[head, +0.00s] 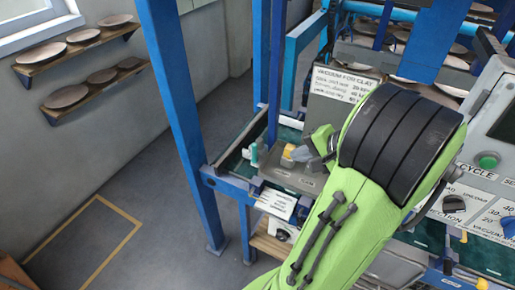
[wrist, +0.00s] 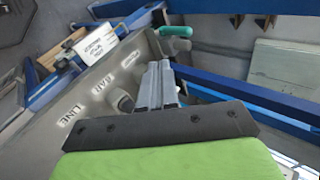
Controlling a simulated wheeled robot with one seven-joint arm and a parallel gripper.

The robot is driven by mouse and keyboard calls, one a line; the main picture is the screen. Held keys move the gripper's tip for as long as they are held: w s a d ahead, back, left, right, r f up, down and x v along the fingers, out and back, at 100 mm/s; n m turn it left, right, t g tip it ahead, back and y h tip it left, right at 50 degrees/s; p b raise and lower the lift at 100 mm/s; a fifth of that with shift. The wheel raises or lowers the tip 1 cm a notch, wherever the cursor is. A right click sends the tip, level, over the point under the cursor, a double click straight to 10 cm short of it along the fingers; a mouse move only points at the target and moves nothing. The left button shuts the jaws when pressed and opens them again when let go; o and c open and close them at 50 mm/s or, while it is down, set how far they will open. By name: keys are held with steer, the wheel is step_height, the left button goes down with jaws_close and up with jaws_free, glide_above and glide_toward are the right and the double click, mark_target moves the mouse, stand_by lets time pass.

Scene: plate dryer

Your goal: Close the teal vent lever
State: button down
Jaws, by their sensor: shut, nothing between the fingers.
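The teal vent lever (head: 254,153) stands upright at the left end of a grey valve block (head: 282,178) in the head view. In the wrist view the teal lever (wrist: 175,31) shows its handle pointing sideways, beyond my fingertips. My gripper (head: 298,154) is over the block, to the right of the teal lever and apart from it. In the wrist view my gripper (wrist: 159,68) has its grey fingers together, with nothing between them. A yellow part (head: 288,150) is right by the fingers in the head view; whether they touch cannot be told.
A blue post (head: 178,105) stands left of the block. A white label card (head: 276,203) hangs in front. A control panel (head: 484,185) is at right. Floor at left is clear.

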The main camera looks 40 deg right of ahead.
mark_target(257, 154)
steer(key=b+x, duration=0.2)
steer(key=x, duration=0.7)
steer(key=shift+f, duration=0.2)
steer(key=w, duration=0.4)
steer(key=shift+a, duration=0.25)
steer(key=shift+w+r+p, duration=0.1)
steer(key=shift+p, duration=0.25)
